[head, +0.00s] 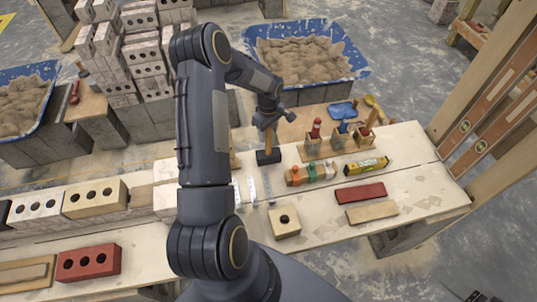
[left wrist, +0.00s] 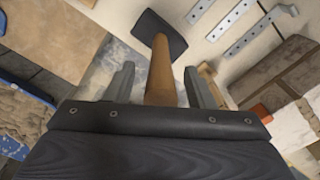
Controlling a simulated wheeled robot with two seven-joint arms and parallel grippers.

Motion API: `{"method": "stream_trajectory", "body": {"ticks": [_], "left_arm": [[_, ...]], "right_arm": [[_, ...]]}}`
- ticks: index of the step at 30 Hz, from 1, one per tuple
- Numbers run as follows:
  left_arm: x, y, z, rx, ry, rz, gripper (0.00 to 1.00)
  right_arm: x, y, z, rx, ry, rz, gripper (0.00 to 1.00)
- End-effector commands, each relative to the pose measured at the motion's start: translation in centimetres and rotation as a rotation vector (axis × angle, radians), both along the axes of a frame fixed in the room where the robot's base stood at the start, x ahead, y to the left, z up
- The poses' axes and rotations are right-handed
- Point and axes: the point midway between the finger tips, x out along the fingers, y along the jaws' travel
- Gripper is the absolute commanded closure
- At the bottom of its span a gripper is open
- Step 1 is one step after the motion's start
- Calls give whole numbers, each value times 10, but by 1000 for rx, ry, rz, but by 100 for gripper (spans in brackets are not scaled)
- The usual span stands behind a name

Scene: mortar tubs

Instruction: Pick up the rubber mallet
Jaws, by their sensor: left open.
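The rubber mallet has a black head (head: 268,157) resting on the pale workbench and a wooden handle (head: 269,138) rising from it. In the left wrist view the head (left wrist: 150,28) is near the top and the handle (left wrist: 161,75) runs down toward the camera. My left gripper (head: 269,117) is above the head at the upper handle. Its two fingers (left wrist: 158,84) are open, one on each side of the handle, with gaps visible. The handle's near end is hidden behind the gripper body. My right gripper is not in view.
Metal straps (head: 252,188) lie just in front of the mallet. A wooden rack (head: 335,146) with handled tools stands to the right, beside a yellow level (head: 366,166). A holed block (head: 286,222) is nearer. A blue sand-filled tub (head: 305,55) is behind.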

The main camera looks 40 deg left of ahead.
Motion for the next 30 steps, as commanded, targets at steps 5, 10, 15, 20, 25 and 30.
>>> {"method": "stream_trajectory", "body": {"ticks": [5, 10, 15, 20, 25, 30], "left_arm": [[0, 0, 0, 0, 0, 0, 63], [0, 0, 0, 0, 0, 0, 85], [0, 0, 1, 1, -1, 0, 100], [0, 0, 1, 1, -1, 0, 100], [1, 1, 4, 2, -1, 0, 100], [1, 1, 14, 3, -3, 1, 100]], "right_arm": [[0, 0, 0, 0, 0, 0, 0], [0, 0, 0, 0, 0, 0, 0], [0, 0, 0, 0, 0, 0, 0], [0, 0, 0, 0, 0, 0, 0], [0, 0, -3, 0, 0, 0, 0], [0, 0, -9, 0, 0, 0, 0]]}}
